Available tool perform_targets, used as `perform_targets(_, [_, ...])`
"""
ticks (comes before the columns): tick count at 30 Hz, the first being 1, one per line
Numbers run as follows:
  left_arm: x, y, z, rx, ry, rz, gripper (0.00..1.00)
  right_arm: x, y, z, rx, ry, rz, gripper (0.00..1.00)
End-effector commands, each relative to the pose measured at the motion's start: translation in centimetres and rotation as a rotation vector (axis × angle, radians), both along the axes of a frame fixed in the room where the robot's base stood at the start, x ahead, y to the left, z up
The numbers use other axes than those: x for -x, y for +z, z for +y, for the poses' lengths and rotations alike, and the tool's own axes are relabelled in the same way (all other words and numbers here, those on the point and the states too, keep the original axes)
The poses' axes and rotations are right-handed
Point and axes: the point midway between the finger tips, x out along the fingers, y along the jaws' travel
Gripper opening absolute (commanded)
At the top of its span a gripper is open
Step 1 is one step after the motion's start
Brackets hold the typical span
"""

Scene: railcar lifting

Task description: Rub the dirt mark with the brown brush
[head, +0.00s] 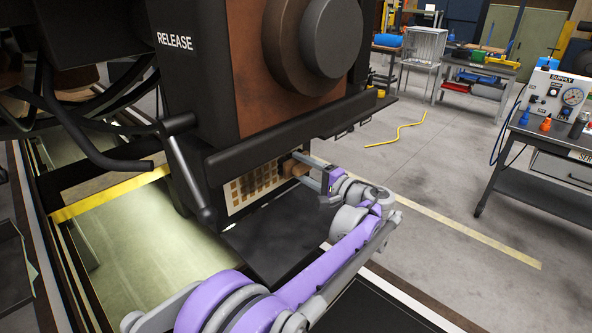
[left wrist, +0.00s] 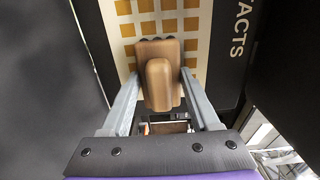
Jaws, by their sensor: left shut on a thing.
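My left gripper (head: 306,172) is shut on the brown brush (head: 294,167), at the right part of a cream panel (head: 234,206) with a grid of brown squares. In the left wrist view the brush (left wrist: 158,84) sits between the two grey fingers, its rounded handle toward the camera. Its dark bristle ends face the cream panel (left wrist: 198,45), with orange squares and the letters "TACTS" beside it. I cannot tell whether the bristles touch the panel. No dirt mark can be made out; the brush and gripper hide part of the panel. My right gripper is not in view.
A large dark housing marked RELEASE (head: 176,41) overhangs the panel, with a black lever (head: 190,170) at its left. A yellow bar (head: 110,193) crosses the pit. A workbench (head: 548,150) with a supply box (head: 556,95) stands right.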

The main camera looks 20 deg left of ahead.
Motion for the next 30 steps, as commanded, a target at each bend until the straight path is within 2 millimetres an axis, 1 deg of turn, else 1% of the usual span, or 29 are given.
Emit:
perform_targets(1, [-0.5, 0.3, -0.2, 0.000, 0.000, -0.002, 0.17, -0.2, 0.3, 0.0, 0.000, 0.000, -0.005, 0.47])
perform_targets(3, [-0.8, 0.3, -0.4, 0.000, 0.000, -0.002, 0.17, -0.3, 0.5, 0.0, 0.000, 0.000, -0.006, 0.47])
perform_targets(11, [-1.1, 0.1, -0.2, -0.001, 0.001, 0.000, 0.17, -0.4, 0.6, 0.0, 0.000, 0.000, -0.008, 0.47])
perform_targets(16, [-0.4, 0.0, 0.1, 0.000, 0.002, 0.001, 0.17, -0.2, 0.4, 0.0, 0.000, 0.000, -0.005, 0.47])
perform_targets(24, [1.9, 0.0, 0.9, 0.000, 0.002, 0.001, 0.17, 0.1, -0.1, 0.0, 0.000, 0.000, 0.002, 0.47])
perform_targets(30, [2.5, 0.0, 1.1, -0.001, 0.002, 0.000, 0.17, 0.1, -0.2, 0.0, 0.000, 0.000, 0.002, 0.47])
